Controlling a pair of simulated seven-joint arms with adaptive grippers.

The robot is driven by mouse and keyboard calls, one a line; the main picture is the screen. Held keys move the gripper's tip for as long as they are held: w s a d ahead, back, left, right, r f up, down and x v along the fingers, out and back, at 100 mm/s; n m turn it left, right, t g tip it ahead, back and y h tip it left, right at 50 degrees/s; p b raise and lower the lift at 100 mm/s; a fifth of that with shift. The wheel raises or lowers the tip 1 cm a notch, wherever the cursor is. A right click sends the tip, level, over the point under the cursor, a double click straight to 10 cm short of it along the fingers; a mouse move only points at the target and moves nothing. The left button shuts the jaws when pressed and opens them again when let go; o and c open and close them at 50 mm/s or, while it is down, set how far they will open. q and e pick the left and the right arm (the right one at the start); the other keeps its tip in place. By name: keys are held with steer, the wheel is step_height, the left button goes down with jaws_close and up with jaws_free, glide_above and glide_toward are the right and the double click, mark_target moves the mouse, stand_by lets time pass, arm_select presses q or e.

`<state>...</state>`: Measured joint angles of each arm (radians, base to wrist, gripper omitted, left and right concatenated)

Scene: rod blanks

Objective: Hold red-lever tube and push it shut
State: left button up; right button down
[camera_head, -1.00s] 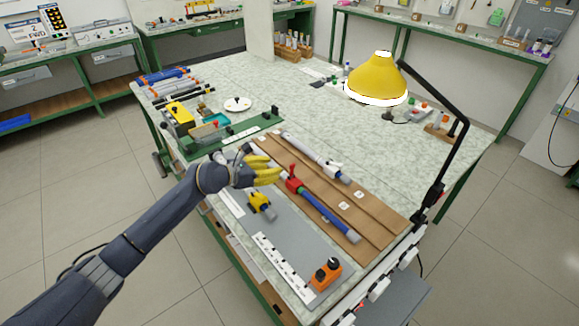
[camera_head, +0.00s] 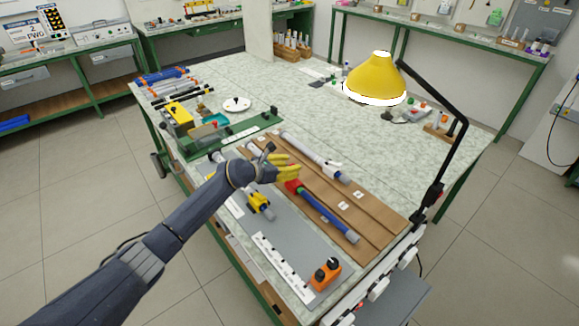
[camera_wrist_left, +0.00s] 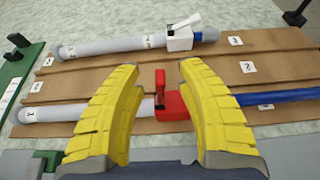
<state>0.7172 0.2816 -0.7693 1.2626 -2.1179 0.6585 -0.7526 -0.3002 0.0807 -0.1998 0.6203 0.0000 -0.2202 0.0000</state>
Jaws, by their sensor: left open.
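The red-lever tube lies on the wooden board (camera_head: 382,218). Its blue rod (camera_head: 328,218) sticks out toward the front right, and the gripper partly covers its red clamp (camera_head: 293,186). The left wrist view shows the grey tube (camera_wrist_left: 70,113), the upright red lever and clamp (camera_wrist_left: 172,106), and the blue rod (camera_wrist_left: 285,97). My left gripper (camera_head: 291,169) has yellow fingers and is open over this tube. In the left wrist view, the fingers (camera_wrist_left: 160,68) stand apart on both sides of the red clamp. I cannot tell whether they touch the tube. My right gripper is not in view.
A white-lever tube (camera_head: 305,147) lies behind, in a parallel groove. A yellow clamp piece (camera_head: 260,203) and an orange box with black knobs (camera_head: 326,272) lie on the grey mat in front. A yellow lamp (camera_head: 376,80) overhangs the right side. The back tabletop is largely clear.

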arm_select(q)
steer(key=shift+o, duration=0.2)
jaws_close()
